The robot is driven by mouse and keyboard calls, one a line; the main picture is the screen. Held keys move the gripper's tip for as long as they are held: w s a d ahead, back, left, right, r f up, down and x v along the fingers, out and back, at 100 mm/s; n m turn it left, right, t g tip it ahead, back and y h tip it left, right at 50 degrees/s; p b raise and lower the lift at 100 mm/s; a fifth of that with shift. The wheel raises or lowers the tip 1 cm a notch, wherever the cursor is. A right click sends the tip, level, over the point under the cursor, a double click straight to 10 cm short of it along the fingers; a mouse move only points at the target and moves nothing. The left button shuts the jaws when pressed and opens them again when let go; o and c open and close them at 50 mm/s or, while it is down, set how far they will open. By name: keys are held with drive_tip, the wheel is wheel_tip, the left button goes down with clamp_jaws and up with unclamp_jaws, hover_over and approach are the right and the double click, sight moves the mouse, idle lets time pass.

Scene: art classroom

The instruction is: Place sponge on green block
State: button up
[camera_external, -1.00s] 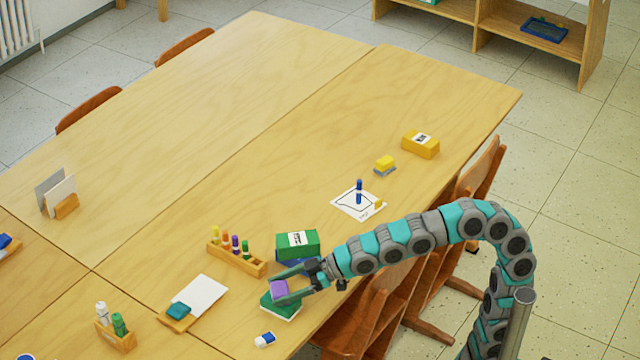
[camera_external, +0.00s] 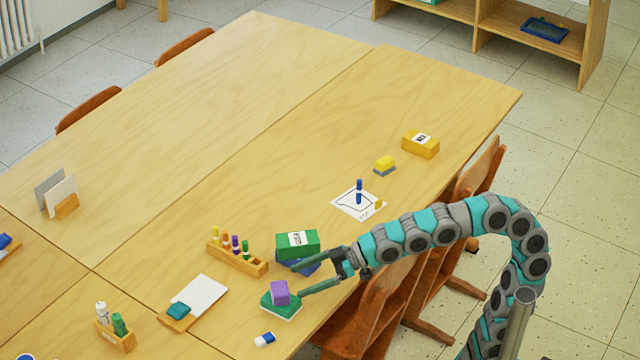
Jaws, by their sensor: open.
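A purple sponge (camera_external: 280,292) rests on top of a green block with a white lower layer (camera_external: 282,309), near the table's front edge. A larger green block with a white label (camera_external: 298,245) stands just behind it, on something blue (camera_external: 304,266). My gripper (camera_external: 298,280) is open and empty, its two fingers spread to the right of the sponge. The fingertips are close to the sponge, and I cannot tell if the near one touches the green block.
A small blue and white eraser (camera_external: 265,340) lies in front. A yellow box (camera_external: 420,144), a yellow sponge (camera_external: 384,165) and a drawing (camera_external: 357,204) lie at the right.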

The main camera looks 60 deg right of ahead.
drive_tip(key=v, duration=0.5)
drive_tip(key=shift+s+d, duration=0.15)
